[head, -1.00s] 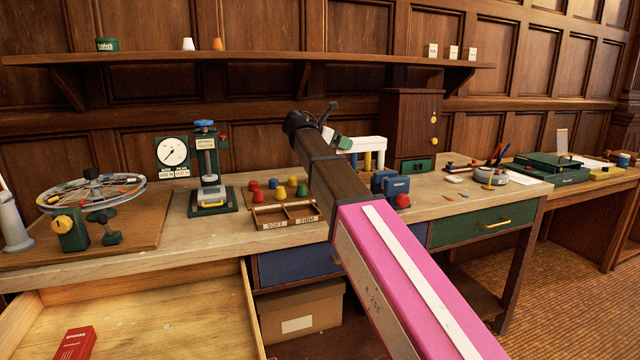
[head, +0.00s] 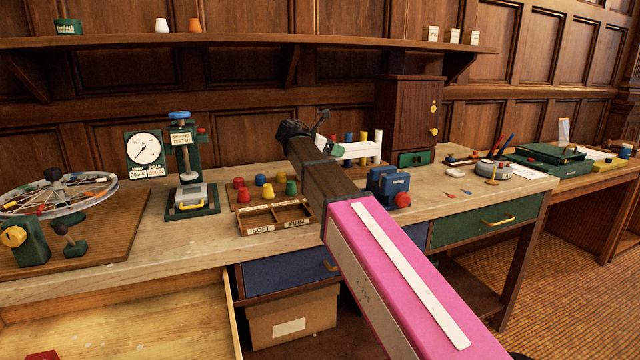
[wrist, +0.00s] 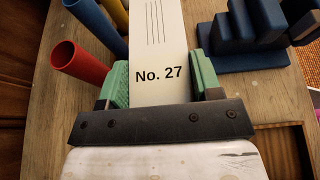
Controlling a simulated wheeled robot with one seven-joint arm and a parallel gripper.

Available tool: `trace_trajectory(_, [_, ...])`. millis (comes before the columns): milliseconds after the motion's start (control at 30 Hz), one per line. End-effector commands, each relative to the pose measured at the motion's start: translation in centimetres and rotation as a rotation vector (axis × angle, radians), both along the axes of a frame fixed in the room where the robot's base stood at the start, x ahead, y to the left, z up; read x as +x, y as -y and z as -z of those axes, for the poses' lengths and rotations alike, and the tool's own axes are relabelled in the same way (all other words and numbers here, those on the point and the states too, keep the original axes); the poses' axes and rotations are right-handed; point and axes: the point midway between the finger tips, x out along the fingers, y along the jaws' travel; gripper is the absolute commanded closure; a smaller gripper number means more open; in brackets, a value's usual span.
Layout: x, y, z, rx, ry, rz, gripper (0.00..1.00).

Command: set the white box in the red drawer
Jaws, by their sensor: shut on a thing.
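My gripper (head: 331,147) is shut on the white box (head: 358,151), over the back of the bench. In the wrist view, the green finger pads of my gripper (wrist: 163,82) press both sides of the white box (wrist: 160,32), marked "No. 27". I cannot tell whether the box touches the bench top. An open drawer (head: 130,322) with a bare wooden inside juts out at the lower left; its front is out of view, so its colour does not show. A red carton (head: 42,355) is just visible in it, cut by the picture edge.
Coloured tubes (wrist: 80,62) stand close to the box's left in the wrist view, and blue blocks (wrist: 245,30) to its right. A two-part wooden tray (head: 275,216), a spring tester (head: 188,165) and a blue drawer (head: 285,274) lie between box and open drawer.

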Motion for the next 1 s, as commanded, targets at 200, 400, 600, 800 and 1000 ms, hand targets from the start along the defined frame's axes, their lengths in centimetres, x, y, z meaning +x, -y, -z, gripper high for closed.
trace_trajectory(200, [0.4,3.4,2.1,0.000,-0.001,0.004,0.73])
trace_trajectory(400, [1.2,7.3,4.5,-0.001,0.000,0.004,0.73])
trace_trajectory(600, [1.8,10.3,6.4,-0.001,-0.001,0.003,0.73])
trace_trajectory(800, [2.1,11.4,7.0,-0.001,0.000,0.001,0.73])
trace_trajectory(1000, [2.0,11.3,9.0,-0.002,-0.001,0.001,0.73])
